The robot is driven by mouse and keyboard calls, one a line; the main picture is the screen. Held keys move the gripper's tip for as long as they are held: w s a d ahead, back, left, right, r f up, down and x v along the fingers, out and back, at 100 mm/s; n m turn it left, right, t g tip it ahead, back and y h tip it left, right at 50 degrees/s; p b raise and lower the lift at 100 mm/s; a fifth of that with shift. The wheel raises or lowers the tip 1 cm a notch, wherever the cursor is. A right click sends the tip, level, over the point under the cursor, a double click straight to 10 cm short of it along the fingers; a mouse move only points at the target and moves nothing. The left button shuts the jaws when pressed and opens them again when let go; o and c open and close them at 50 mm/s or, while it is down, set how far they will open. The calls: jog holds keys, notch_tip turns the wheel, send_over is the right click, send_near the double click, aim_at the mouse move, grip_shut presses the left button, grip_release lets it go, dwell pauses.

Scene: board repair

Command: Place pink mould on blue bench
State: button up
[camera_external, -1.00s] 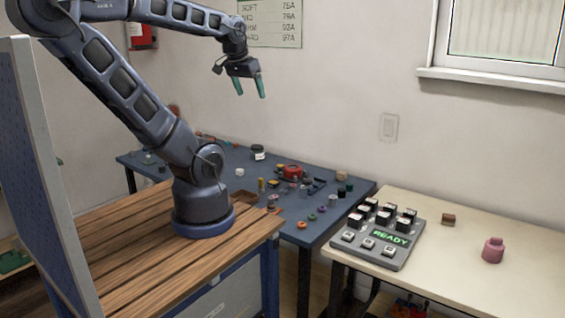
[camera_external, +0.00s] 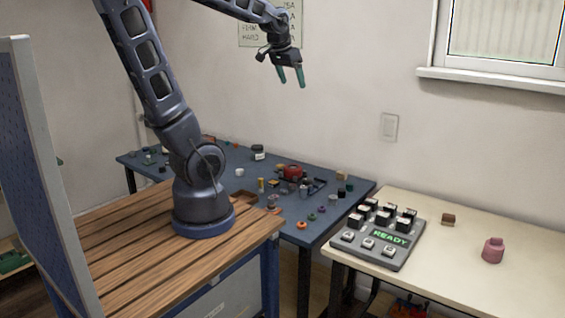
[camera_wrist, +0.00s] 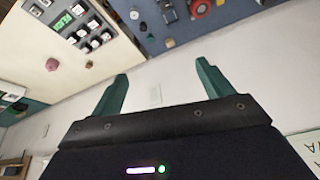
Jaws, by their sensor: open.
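The pink mould (camera_external: 493,250) is a small bottle-like shape standing upright on the cream table at the right. In the wrist view a pinkish thing (camera_wrist: 52,64) on the cream surface appears to be it. The blue bench (camera_external: 232,158) stands against the wall in the middle, its top scattered with small parts; it also shows at the top of the wrist view (camera_wrist: 150,42). My gripper (camera_external: 291,84) is open and empty, with green fingers pointing down, high above the blue bench and well away from the mould. The fingers also show in the wrist view (camera_wrist: 160,85).
A grey keypad (camera_external: 385,243) reading READY and a small brown block (camera_external: 448,219) are on the cream table (camera_external: 435,278). The wooden bench (camera_external: 130,257) carries my base. A blue panel (camera_external: 55,190) stands at the left. The cream table is clear around the mould.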

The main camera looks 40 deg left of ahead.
jog(key=w+d+f+m+h, duration=0.1)
jog(key=w+d+f+m, duration=0.15)
jog(key=w+d, duration=0.75)
jog(key=w+d+f+m, duration=0.25)
jog(key=w+d, duration=0.35)
jog(key=d, duration=0.8)
jog(key=m+g+h, duration=0.2)
jog(key=m+g, duration=0.1)
jog(key=m, duration=0.3)
send_near(492, 243)
jog(key=f, duration=0.2)
jog(key=x, duration=0.7)
jog(key=w+x, duration=0.1)
jog(key=x, duration=0.2)
jog(key=shift+d+f, duration=0.15)
jog(key=shift+d, duration=0.15)
